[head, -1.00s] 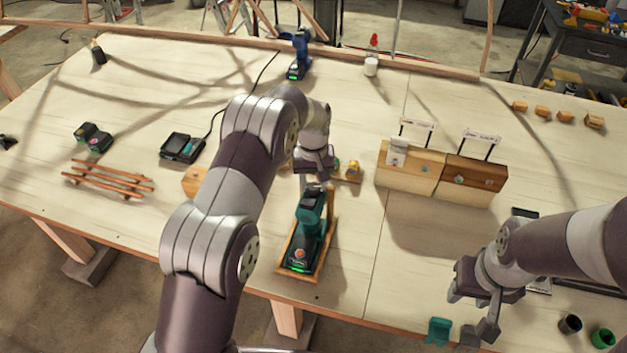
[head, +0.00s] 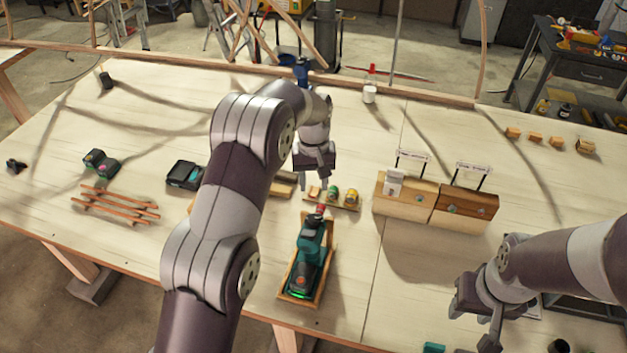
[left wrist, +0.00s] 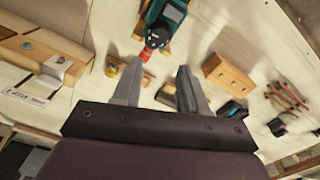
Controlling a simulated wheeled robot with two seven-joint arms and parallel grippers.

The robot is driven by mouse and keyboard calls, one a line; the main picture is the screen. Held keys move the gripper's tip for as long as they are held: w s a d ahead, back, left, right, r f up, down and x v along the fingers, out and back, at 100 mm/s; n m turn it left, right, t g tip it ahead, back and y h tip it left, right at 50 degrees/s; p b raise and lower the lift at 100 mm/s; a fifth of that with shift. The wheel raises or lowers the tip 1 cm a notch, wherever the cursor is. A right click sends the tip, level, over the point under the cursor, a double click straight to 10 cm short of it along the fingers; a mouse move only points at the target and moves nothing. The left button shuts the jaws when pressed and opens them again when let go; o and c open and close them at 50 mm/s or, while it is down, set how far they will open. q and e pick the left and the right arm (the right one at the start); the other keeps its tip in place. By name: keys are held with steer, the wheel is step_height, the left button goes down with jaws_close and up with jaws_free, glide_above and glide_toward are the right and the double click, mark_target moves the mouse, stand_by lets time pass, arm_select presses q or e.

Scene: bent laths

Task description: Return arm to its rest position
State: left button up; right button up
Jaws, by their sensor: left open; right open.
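My left gripper (head: 314,178) is open and empty, above the table behind a green and black power tool (head: 309,250). The tool stands in a wooden cradle (head: 286,289), with a red part at its top end. In the left wrist view my open fingers (left wrist: 158,84) have nothing between them, and the tool (left wrist: 168,14) lies beyond them at the top. My right gripper (head: 480,322) hangs low at the front right, open and empty. My left arm hides part of the table's middle.
Two wooden boxes (head: 405,205) (head: 462,210) with sign frames stand right of centre. A small rack (head: 345,204) with coloured pieces sits behind the cradle. Dark devices (head: 185,175) (head: 101,163) lie at left.

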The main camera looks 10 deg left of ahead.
arm_select(q)
steer(key=shift+w, duration=0.1)
steer(key=s+f+m+b, duration=0.1)
steer(key=s+f+b, duration=0.2)
steer(key=s, duration=0.6)
steer(key=s+a+f+m+t+b, duration=0.1)
steer(key=s+f+b, duration=0.3)
steer(key=s+b, duration=0.3)
steer(key=s+a+f+m+b, duration=0.1)
steer(key=s+f+b, duration=0.2)
steer(key=s, duration=0.8)
steer(key=shift+a+f+m+b, duration=0.15)
steer(key=shift+f+m+b, duration=0.25)
steer(key=shift+b, duration=0.75)
steer(key=shift+w, duration=0.15)
